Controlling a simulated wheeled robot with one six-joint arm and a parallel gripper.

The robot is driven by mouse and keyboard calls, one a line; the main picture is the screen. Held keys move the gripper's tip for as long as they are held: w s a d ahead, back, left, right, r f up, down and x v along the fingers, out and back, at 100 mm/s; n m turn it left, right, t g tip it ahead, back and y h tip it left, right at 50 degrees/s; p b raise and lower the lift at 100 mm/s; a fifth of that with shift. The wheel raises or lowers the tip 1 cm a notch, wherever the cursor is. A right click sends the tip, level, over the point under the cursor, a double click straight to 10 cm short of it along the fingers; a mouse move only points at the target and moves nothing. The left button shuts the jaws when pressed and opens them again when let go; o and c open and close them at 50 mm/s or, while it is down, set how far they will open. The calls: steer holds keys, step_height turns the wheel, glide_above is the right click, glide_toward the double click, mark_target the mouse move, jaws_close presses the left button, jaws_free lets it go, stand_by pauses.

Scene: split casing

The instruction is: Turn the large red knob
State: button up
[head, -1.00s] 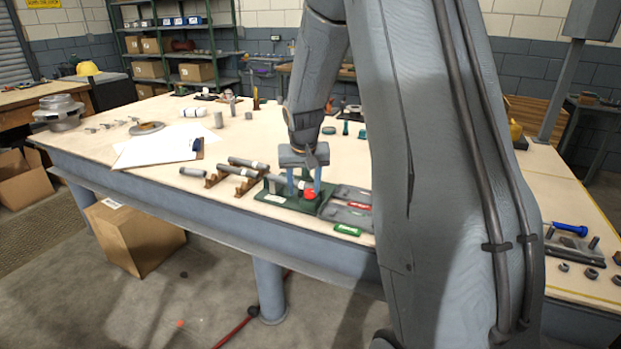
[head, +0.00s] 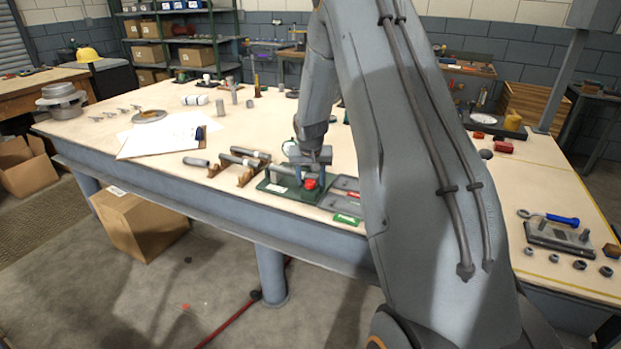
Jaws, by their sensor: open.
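The red knob (head: 310,184) sits at the front right of a dark green fixture (head: 275,189) near the front edge of the workbench. A grey cylindrical part lies across the fixture's back. My gripper (head: 308,177) points down over the fixture, with its fingers at the knob's height and just behind or beside it. The fingers are open. Whether they touch the knob is too small to tell. My forearm hides part of the bench behind and to the right.
Grey cylinders on brown cradles (head: 236,165) lie left of the fixture. A grey tray (head: 345,201) and a green label block (head: 347,219) are close on its right. A clipboard with papers (head: 163,136) lies farther left. The bench front (head: 200,208) is near.

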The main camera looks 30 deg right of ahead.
steer(key=c, duration=1.1)
steer(key=shift+o, duration=0.2)
steer(key=shift+w+f+b, duration=0.1)
steer(key=shift+f+b, duration=0.1)
steer(key=shift+b, duration=0.65)
steer(key=m+b, duration=0.1)
steer(key=b, duration=0.2)
steer(key=shift+f+m+h, duration=0.1)
steer(key=shift+m+h, duration=0.2)
steer(key=m+b, duration=0.2)
steer(key=b, duration=0.3)
steer(key=shift+w+a+g+h+b, duration=0.1)
steer(key=shift+a+g+h+b, duration=0.05)
steer(key=shift+g+h+b, duration=0.25)
steer(key=m+b, duration=0.2)
steer(key=b, duration=0.2)
steer(key=shift+m+g+h, duration=0.3)
steer(key=shift+m+g, duration=0.1)
steer(key=shift+m+g+b, duration=0.5)
steer(key=shift+m+b, duration=0.65)
steer(key=shift+m, duration=0.05)
steer(key=shift+r, duration=0.2)
